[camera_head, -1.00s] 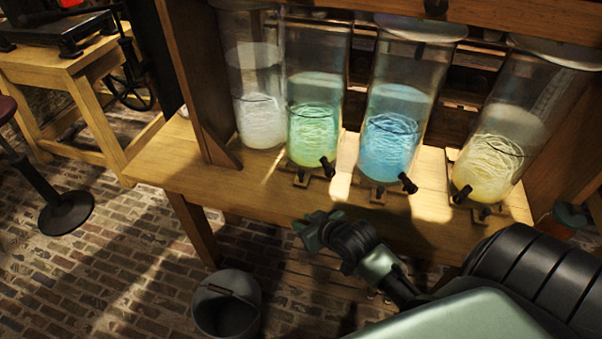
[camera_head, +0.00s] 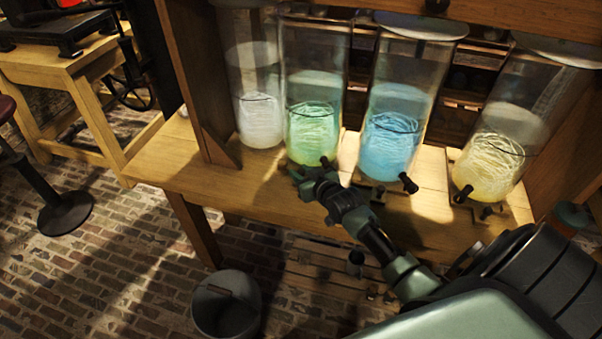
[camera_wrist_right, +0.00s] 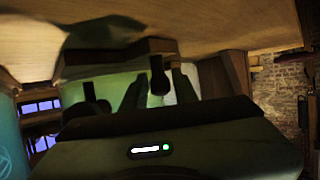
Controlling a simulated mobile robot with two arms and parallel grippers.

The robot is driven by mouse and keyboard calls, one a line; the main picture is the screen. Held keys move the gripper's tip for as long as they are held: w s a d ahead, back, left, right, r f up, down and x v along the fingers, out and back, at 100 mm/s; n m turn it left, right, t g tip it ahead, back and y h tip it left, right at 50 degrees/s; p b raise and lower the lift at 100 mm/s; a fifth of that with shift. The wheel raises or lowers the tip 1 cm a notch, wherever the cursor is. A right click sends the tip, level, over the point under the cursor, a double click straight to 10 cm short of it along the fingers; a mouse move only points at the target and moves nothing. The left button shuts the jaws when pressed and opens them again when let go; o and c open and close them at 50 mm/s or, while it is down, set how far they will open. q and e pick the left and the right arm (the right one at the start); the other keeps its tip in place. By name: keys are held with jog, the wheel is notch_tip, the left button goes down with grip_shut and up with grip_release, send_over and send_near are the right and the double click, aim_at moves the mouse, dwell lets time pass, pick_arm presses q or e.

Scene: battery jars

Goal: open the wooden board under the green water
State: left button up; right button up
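The glass jar of green water (camera_head: 313,130) stands on the wooden bench, second from the left. A small wooden board lies under its front, mostly hidden by my right gripper in the head view; its edge seems to show in the wrist view (camera_wrist_right: 150,46). My right gripper (camera_head: 310,174) is at the front foot of the green jar, by its black tap (camera_head: 325,161). Its fingers look apart, with a dark knob (camera_wrist_right: 158,76) seen between them in the wrist view. I cannot tell whether they touch it. My left gripper is not in view.
Jars of white (camera_head: 260,118), blue (camera_head: 388,142) and yellow water (camera_head: 490,160) stand beside it. The blue jar's black tap (camera_head: 408,183) juts out right of my right gripper. A dark bucket (camera_head: 226,303) stands on the brick floor below. The bench front (camera_head: 245,190) is clear at left.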

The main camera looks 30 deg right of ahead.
jog(key=shift+c, duration=0.3)
grip_shut()
dwell(1.2)
